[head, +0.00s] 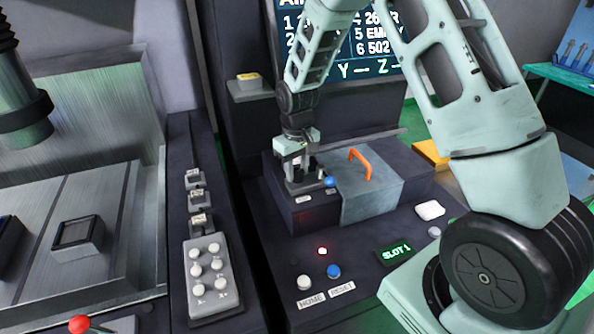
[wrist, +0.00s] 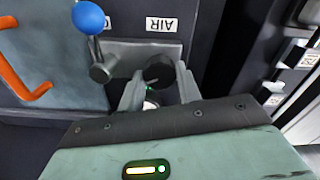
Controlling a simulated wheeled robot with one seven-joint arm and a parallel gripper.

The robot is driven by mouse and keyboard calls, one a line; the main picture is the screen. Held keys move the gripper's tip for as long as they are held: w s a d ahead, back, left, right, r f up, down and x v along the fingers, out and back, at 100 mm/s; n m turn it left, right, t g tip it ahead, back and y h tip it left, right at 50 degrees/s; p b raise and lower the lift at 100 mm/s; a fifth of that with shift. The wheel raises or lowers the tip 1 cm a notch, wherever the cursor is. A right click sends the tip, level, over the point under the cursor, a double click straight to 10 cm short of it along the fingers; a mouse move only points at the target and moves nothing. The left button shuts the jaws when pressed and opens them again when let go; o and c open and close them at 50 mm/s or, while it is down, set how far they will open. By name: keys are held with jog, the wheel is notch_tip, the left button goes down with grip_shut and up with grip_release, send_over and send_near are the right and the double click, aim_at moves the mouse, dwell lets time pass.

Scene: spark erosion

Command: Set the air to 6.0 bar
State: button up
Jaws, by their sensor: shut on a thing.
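My gripper (head: 301,178) is down at the panel on the left of the grey box, and it also shows in the wrist view (wrist: 158,88). Its two fingers are closed around a dark round knob (wrist: 160,72) near a label reading AIR (wrist: 161,24). The label is upside down in the wrist view. A small pale round face with a green mark shows between the fingers; I cannot read a pressure on it. In the head view the gripper hides the knob.
A blue ball lever (head: 330,182) stands right beside my gripper. A grey cover (head: 375,200) with an orange handle (head: 361,163) is to its right. A keypad pendant (head: 211,275) lies left.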

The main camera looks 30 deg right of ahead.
aim_at(297, 171)
jog(key=shift+m, duration=0.5)
jog(key=o, duration=1)
notch_tip(297, 171, up, 18)
jog(key=b, duration=0.3)
jog(key=shift+f+b, duration=0.25)
jog(key=shift+b, duration=0.15)
